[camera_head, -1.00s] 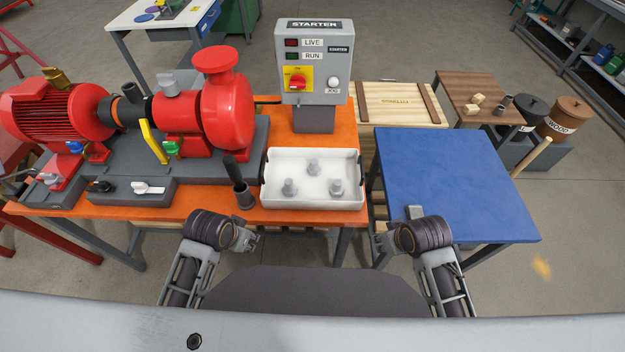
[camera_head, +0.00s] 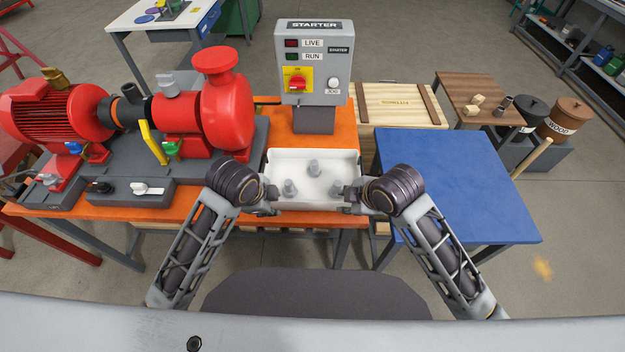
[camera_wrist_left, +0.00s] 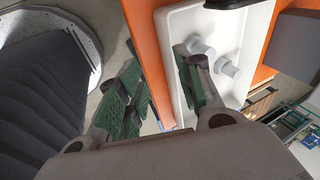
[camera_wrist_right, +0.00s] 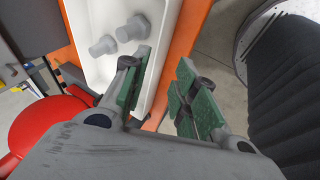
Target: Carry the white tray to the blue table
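The right wrist view shows the fingers (camera_wrist_right: 160,92) apart in the same way. I cannot tell whether they touch the wall. The blue table (camera_head: 450,180) stands right of the bench, its top bare.
A red pump (camera_head: 225,110) with its motor fills the bench's left part. The starter box (camera_head: 313,65) stands right behind the tray. A wooden crate (camera_head: 395,102) and a brown table (camera_head: 480,88) stand behind the blue table.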

